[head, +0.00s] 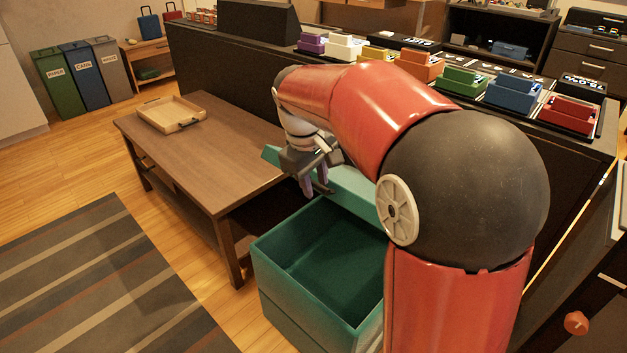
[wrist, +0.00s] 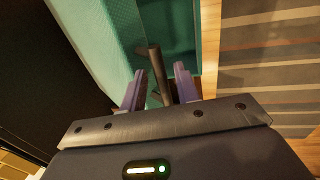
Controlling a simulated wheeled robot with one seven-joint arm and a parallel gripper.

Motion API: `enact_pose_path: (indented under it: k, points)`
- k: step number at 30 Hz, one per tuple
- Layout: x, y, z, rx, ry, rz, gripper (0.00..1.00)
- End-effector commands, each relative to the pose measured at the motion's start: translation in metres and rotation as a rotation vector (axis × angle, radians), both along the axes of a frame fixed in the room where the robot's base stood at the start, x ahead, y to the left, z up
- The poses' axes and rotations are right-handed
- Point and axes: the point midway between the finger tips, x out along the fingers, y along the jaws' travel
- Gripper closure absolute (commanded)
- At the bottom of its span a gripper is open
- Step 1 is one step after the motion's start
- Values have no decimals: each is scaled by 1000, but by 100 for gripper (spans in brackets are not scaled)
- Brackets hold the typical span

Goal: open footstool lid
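The teal footstool (head: 262,285) stands on the floor with its dark green inside showing. Its lid (head: 352,190) is raised and tilted up at the back edge, partly hidden by my arm. My gripper (head: 317,188) is over the back of the opening, beside the lid, fingers pointing down. In the wrist view, the two purple fingers of my gripper (wrist: 159,88) are apart, with a dark bar (wrist: 155,65), perhaps the lid's handle, between them and gaps visible at its sides. The lid (wrist: 100,40) is at the left there, and the footstool's inside (wrist: 180,30) is beyond the fingers.
A brown coffee table (head: 205,150) with a wooden tray (head: 170,114) stands left of the footstool. A long dark counter (head: 225,65) with several coloured boxes runs behind. A striped rug (head: 90,280) lies at the front left, with bare floor between.

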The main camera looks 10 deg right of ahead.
Motion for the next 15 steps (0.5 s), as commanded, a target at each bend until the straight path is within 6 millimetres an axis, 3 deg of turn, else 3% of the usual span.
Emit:
enact_pose_path:
  k: [15]
  points:
    - [9,-13,36,0,-5,-1,66]
